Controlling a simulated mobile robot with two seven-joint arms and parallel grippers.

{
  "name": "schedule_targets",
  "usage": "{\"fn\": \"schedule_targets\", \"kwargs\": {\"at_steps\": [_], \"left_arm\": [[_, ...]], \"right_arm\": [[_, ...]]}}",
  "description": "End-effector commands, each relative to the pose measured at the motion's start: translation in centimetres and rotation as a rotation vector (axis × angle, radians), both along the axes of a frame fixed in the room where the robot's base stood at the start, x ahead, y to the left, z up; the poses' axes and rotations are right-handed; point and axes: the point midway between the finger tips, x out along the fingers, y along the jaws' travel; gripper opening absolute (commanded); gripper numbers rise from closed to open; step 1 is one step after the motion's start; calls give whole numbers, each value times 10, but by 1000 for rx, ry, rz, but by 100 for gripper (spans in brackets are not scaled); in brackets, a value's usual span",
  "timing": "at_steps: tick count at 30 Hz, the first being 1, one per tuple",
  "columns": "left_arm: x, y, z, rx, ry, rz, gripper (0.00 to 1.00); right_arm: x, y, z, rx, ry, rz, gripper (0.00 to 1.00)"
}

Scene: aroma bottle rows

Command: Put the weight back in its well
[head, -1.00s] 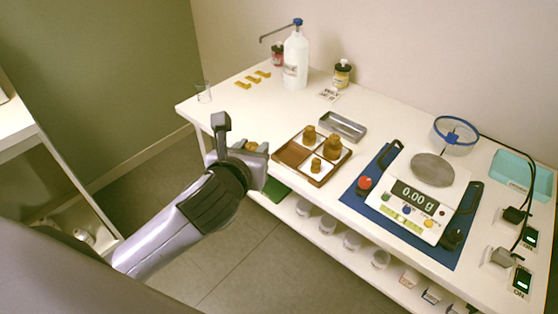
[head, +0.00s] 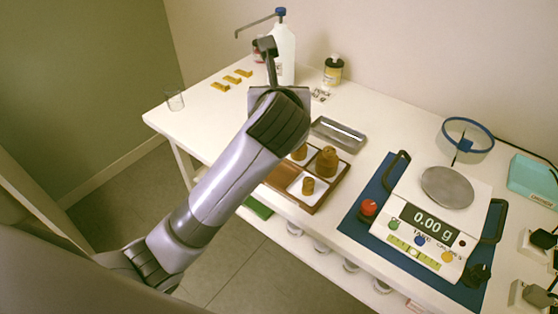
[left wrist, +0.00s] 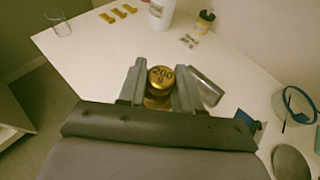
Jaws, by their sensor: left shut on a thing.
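My left gripper (left wrist: 160,88) is shut on a brass weight (left wrist: 160,77) marked 200 g, seen top-on between the two fingers in the left wrist view. In the head view the gripper's body (head: 281,94) is above the back left part of the table, and its fingertips and the held weight are hidden. The brown weight tray (head: 327,203) lies below and right of the gripper in the head view. Several-sized brass weights stand in it: a big one (head: 327,161), a small one (head: 308,185) and one partly covered by my arm (head: 300,151). The tray's left part is hidden. My right gripper is out of view.
A metal dish (head: 338,134) lies behind the weight tray. The scale (head: 432,222), reading 0.00 g, stands on a blue mat (head: 362,222) at right. A pump bottle (head: 285,55), an amber bottle (head: 333,72), yellow pieces (head: 232,79) and a glass (head: 175,99) are at the back.

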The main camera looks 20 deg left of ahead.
Motion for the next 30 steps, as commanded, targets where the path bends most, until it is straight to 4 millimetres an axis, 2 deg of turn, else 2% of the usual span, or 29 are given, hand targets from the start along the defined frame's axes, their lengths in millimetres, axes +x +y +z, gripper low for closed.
{"fn": "schedule_targets", "kwargs": {"at_steps": [5, 8, 15, 21, 24, 30], "left_arm": [[0, 0, -5, 0, 0, 0, 0], [-1, 0, -22, 1, 3, -1, 0], [-1, 0, -88, 2, 5, 0, 0], [-1, 0, -136, 1, 2, -2, 0], [-1, 0, -150, 1, 0, -2, 0], [0, 0, -162, -1, -2, -1, 0]], "right_arm": [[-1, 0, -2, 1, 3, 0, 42], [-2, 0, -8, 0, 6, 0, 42], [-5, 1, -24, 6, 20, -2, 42], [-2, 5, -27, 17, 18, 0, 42], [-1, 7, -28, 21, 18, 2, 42], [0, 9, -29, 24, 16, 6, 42]]}}
